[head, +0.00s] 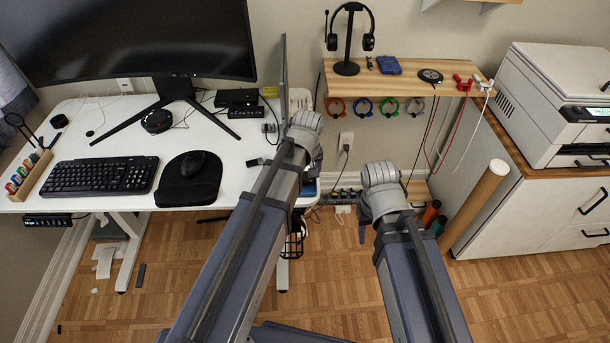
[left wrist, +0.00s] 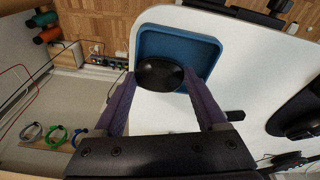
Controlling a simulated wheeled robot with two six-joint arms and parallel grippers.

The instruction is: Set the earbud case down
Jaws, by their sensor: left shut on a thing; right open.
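The earbud case (left wrist: 160,76) is a small black oval, seen in the left wrist view between the two fingers of my left gripper (left wrist: 159,82). The gripper is shut on it. Behind the case lies a blue square tray (left wrist: 205,50) on the white desk corner; the case overlaps the tray's near edge in this view. I cannot tell whether it touches the tray. In the head view my left arm hides the case and most of the tray. My right gripper (head: 364,228) is open off the desk's right side, its fingers mostly hidden by its own wrist.
The white desk (head: 120,120) holds a monitor (head: 130,35), keyboard (head: 100,177) and mouse (head: 193,163) on a black pad. A wooden shelf (head: 400,82) with a headphone stand (head: 347,40) is at the back. A printer (head: 560,105) stands right.

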